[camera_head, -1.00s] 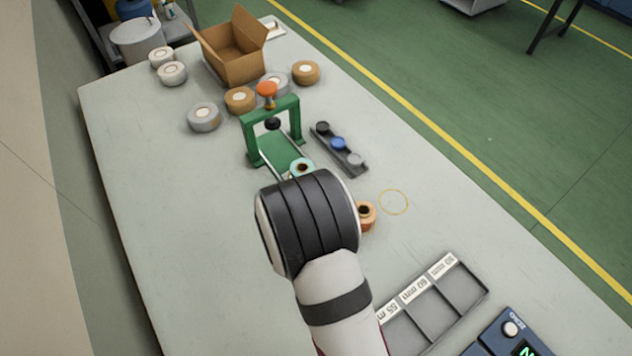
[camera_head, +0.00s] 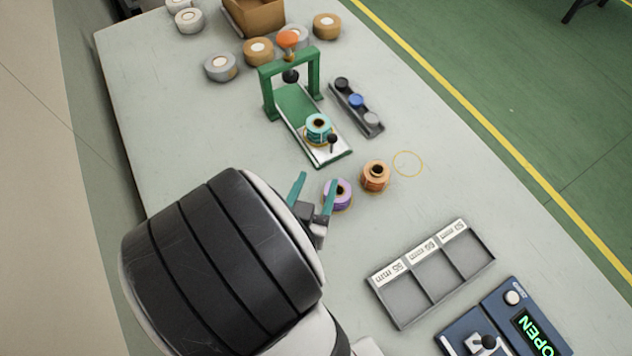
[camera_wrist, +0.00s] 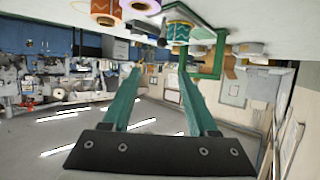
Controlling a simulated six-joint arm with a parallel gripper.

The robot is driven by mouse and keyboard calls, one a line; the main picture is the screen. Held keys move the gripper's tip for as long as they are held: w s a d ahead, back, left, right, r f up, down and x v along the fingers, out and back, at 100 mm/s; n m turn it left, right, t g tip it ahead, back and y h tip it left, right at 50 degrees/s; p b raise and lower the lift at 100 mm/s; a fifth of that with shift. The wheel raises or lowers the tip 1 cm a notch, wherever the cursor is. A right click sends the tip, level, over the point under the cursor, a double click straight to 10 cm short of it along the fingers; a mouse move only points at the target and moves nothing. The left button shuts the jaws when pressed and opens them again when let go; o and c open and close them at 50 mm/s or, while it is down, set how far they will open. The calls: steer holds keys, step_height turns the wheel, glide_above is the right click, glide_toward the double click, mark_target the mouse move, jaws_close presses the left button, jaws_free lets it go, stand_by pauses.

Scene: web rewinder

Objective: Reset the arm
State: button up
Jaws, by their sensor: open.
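My gripper (camera_head: 316,188) is open and empty, with two teal fingers, held above the table beside the purple spool. It also shows in the wrist view (camera_wrist: 156,82), where the room appears upside down. The purple spool (camera_head: 345,198) lies partly behind a finger. An orange spool (camera_head: 376,177) stands to its right. A teal spool (camera_head: 318,128) sits on the sliding plate of the green press frame (camera_head: 266,93), which has an orange knob (camera_head: 288,39) on top.
A grey three-compartment tray (camera_head: 404,318) is empty at the lower right, beside a blue device (camera_head: 463,338) reading OPEN. A dark rack with round pieces (camera_head: 368,126) stands right of the press. Tape rolls (camera_head: 220,67) and a cardboard box (camera_head: 255,18) are at the back. The left table is clear.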

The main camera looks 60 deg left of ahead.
stand_by(0.4)
steer(key=w+d+r+m+g+h, duration=0.1)
steer(key=w+d+m+g+h, duration=0.15)
steer(key=w+d+m, duration=0.5)
steer(key=w+d+r+m+g+h, duration=0.2)
steer(key=w+d+r+g, duration=0.15)
steer(key=d, duration=0.45)
steer(key=s+d+r+m+g+h, duration=0.1)
steer(key=s+d+r+m, duration=0.1)
steer(key=s+d, duration=0.3)
steer(key=s+d+r+m+g+h, duration=0.2)
steer(key=s+d, duration=0.3)
steer(key=d, duration=0.7)
steer(key=shift+d+r+m+g, duration=0.35)
steer(key=shift+r+m, duration=0.2)
steer(key=shift+r, duration=0.3)
